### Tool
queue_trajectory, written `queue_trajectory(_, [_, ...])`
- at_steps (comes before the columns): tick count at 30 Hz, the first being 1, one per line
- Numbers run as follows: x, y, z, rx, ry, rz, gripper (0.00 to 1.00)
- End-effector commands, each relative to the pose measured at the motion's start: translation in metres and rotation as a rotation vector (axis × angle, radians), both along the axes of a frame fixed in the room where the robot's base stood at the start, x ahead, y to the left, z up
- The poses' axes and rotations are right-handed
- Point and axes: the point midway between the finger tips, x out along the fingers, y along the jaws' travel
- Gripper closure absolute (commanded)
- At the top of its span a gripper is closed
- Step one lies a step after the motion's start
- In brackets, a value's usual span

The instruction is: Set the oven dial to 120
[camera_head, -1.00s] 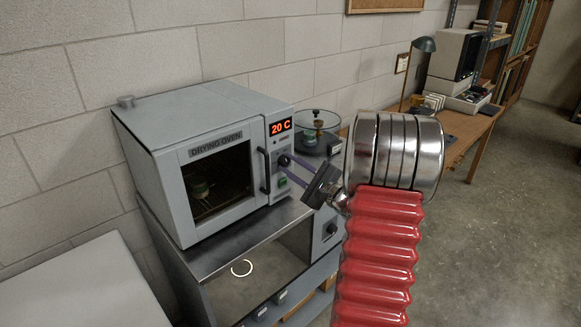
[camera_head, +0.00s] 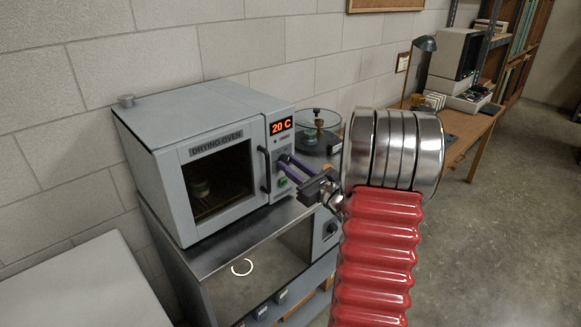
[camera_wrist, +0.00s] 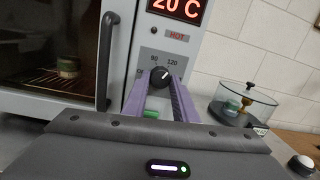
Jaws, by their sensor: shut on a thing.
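The grey drying oven (camera_head: 190,150) stands on a steel bench, its door closed and its display (camera_head: 281,126) reading 20 C. The black dial (camera_wrist: 160,77) is on its right-hand panel, with the marks 90 and 120 above it. A pale pointer line on the dial leans up and right, towards 120; its exact setting is too small to tell. My gripper (camera_head: 283,163) reaches the panel from the right. In the wrist view its purple fingers (camera_wrist: 160,84) stand either side of the dial, shut on it. In the head view the fingers mostly hide the dial.
The door handle (camera_wrist: 105,62) is a dark vertical bar close left of my fingers. A green switch (camera_head: 283,182) sits below the dial. A glass desiccator (camera_head: 317,127) stands right of the oven. A pale ring (camera_head: 242,267) lies below the oven.

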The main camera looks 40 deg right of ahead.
Motion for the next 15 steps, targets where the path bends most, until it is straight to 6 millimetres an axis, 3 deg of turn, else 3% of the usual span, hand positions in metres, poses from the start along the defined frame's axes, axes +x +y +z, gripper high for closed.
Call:
queue_trajectory(14, [-0.0009,0.0003,-0.0053,0.027,0.011,-0.002,0.97])
queue_trajectory(15, [-0.0009,0.0003,-0.0053,0.027,0.011,-0.002,0.73])
